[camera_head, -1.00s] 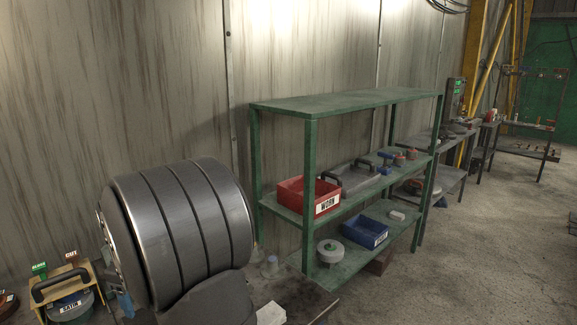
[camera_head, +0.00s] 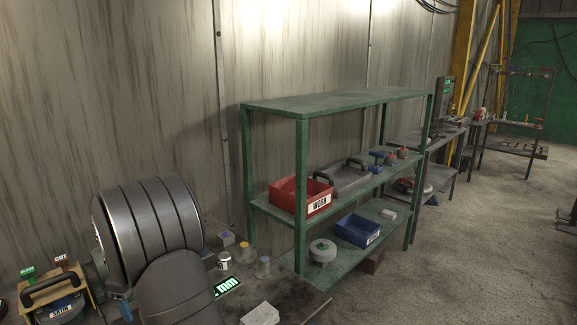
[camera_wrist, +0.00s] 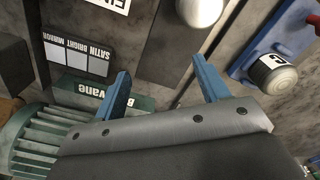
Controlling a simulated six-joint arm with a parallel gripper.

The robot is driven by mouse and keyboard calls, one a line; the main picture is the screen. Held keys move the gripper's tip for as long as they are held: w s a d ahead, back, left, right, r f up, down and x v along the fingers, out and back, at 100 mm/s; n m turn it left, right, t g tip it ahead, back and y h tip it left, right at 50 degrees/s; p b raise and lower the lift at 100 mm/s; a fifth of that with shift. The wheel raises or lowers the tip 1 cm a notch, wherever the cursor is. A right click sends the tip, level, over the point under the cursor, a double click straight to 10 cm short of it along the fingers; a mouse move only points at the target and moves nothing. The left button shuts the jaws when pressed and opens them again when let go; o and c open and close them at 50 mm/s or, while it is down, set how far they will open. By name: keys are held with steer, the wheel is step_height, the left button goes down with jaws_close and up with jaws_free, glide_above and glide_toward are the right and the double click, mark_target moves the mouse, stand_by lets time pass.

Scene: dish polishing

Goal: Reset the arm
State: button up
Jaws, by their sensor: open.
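My gripper (camera_wrist: 161,87) shows in the wrist view with two blue fingers spread wide apart. I cannot make out the gripper in the head view. There, a large dark grey ribbed cylinder and a smooth dark cover fill the lower left; I take them for my own arm links.
A green shelf (camera_head: 335,103) holds a red WORN bin (camera_head: 318,203) and a blue bin (camera_head: 358,230). Open floor lies right.

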steer(key=a+f, duration=0.1)
steer(key=f, duration=0.1)
steer(key=a+f, duration=0.1)
steer(key=shift+s+a+f, duration=0.15)
steer(key=shift+s+a, duration=0.15)
steer(key=shift+a, duration=0.05)
steer(key=shift+f, duration=0.85)
steer(key=o, duration=0.7)
steer(key=shift+r, duration=0.1)
